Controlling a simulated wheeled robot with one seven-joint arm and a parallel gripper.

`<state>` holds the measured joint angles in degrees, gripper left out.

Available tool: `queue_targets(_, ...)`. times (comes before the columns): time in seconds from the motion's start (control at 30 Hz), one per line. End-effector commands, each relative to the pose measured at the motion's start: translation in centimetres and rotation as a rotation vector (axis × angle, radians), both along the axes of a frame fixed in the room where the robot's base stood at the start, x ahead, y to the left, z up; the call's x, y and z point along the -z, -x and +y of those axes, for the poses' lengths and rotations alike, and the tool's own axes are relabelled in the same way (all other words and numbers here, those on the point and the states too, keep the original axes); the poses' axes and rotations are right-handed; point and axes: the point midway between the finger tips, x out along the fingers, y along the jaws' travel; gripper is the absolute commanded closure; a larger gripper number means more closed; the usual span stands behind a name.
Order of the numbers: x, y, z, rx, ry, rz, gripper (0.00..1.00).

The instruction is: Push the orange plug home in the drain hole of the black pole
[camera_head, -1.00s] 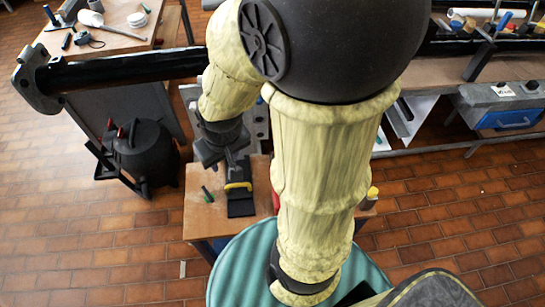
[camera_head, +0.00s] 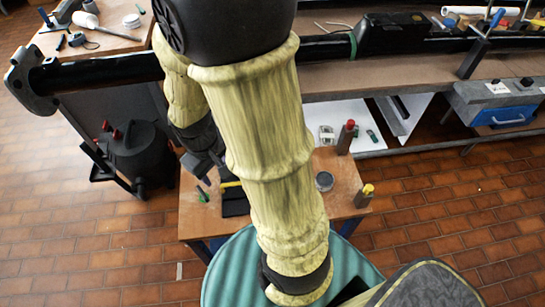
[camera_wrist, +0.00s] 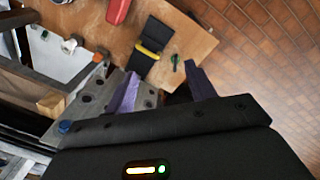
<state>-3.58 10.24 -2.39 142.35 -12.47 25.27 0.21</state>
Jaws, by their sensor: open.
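The black pole (camera_head: 110,70) lies level across the head view, with a flange (camera_head: 30,80) at its left end. My arm hides part of its middle. To the right of my arm, a black length with a green band (camera_head: 352,45) shows. My gripper (camera_head: 205,172) points down over the small wooden table, below the pole in the picture. In the wrist view its two purple fingers (camera_wrist: 160,75) stand apart with nothing between them. A small orange piece (camera_wrist: 69,46) shows at upper left in that view; I cannot tell whether it is the plug. I cannot make out the drain hole.
The wooden table (camera_head: 345,178) bears a black pad with a yellow bar (camera_wrist: 150,45) and a small green-topped item (camera_wrist: 175,60). A grey plate with holes (camera_wrist: 88,97) is close to the left finger. A black canister (camera_head: 145,155) stands left.

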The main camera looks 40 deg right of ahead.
Motion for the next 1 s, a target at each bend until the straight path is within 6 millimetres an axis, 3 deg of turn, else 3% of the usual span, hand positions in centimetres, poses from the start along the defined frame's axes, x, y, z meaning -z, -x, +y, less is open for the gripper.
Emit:
queue_targets(0.03,2.0,-0.2,-0.4,-0.058,0.039,0.061,0.45)
queue_targets(0.1,4.0,-0.4,-1.2,-0.143,0.098,0.137,0.45)
queue_targets(0.37,10.6,-2.0,-4.9,-0.455,0.341,0.403,0.45)
queue_targets(0.6,16.1,-4.7,-8.4,-0.758,0.599,0.623,0.45)
queue_targets(0.8,20.4,-8.0,-10.3,-1.014,0.829,0.773,0.45)
queue_targets(1.0,22.5,-10.2,-10.9,-1.165,0.968,0.841,0.45)
